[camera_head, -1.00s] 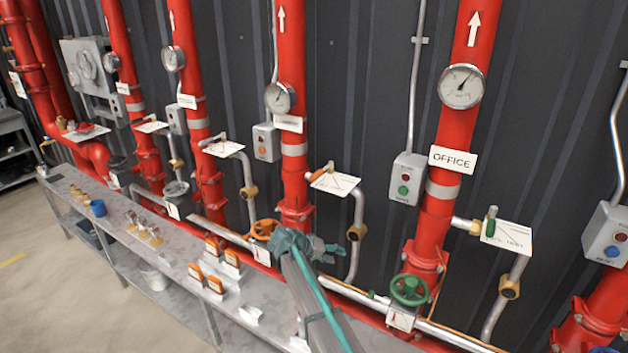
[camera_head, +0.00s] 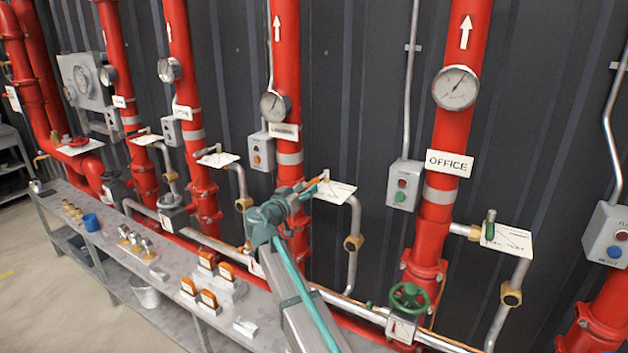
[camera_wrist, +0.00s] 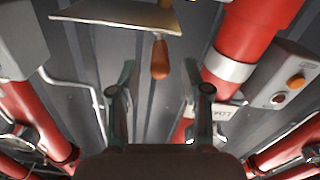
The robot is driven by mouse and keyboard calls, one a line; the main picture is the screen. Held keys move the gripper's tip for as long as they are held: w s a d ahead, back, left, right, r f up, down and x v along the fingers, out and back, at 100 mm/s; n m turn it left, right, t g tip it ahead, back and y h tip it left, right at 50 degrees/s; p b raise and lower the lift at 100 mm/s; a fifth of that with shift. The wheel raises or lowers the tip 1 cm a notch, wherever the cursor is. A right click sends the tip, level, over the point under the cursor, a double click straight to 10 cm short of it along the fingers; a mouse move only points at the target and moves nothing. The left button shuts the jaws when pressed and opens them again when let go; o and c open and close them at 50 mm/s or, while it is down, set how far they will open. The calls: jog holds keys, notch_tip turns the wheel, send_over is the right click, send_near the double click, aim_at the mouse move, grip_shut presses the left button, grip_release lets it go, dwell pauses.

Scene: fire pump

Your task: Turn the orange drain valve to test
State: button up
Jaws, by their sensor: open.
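The orange drain valve handle (camera_head: 312,186) sits at the corner of a white sign plate (camera_head: 338,193) beside the red riser left of the OFFICE riser. In the wrist view the orange handle (camera_wrist: 160,58) points toward me, ahead of and between my open fingers, with the plate (camera_wrist: 120,13) behind it. My gripper (camera_head: 303,190) is at the handle in the head view; it also shows in the wrist view (camera_wrist: 161,88), open and empty. Contact with the handle cannot be told. The markings on this plate are too small to read.
The OFFICE riser (camera_head: 442,205) has a green handwheel (camera_head: 409,297) and a green-handled drain valve (camera_head: 490,224). A grey button box (camera_head: 262,151) hangs left of the riser. A bench (camera_head: 160,275) with small parts runs below.

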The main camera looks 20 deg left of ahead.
aim_at(315, 182)
jog(key=w, duration=0.2)
jog(key=w+p, duration=0.1)
jog(key=w, duration=0.1)
jog(key=w+d+p, duration=0.1)
jog(key=w, duration=0.1)
jog(key=shift+w, duration=0.1)
grip_shut()
dwell(0.3)
